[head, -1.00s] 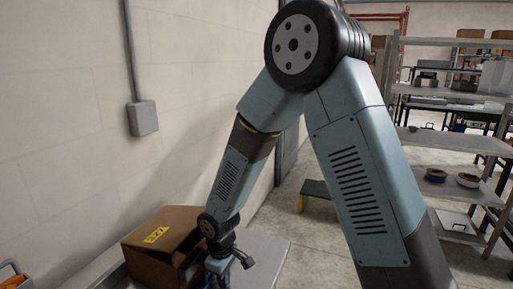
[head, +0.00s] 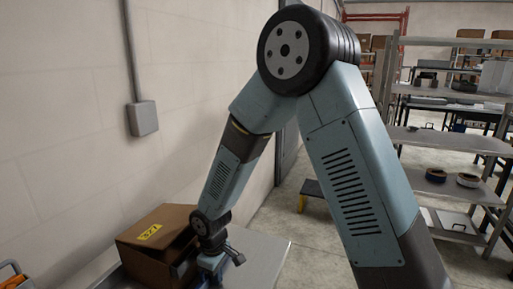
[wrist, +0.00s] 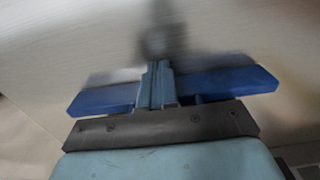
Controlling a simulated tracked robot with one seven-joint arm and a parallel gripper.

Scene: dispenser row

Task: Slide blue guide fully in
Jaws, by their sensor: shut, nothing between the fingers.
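In the wrist view my gripper (wrist: 158,70) is shut, with its two fingers together and nothing between them. Long blue pieces extend left and right of the fingers; they look like part of the gripper, but blur makes this unsure. In the head view my gripper (head: 212,268) is low beside the right side of an open cardboard box, partly cut off by the bottom edge. I cannot make out the blue guide for certain in either view. A blurred dark grey upright shape (wrist: 162,35) shows beyond the fingertips.
The cardboard box (head: 160,246) with a yellow label stands on a grey table (head: 258,262) against the wall. An orange-handled item (head: 10,270) shows at lower left. A grey shelf unit (head: 455,140) and a small step stool (head: 312,190) stand at right.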

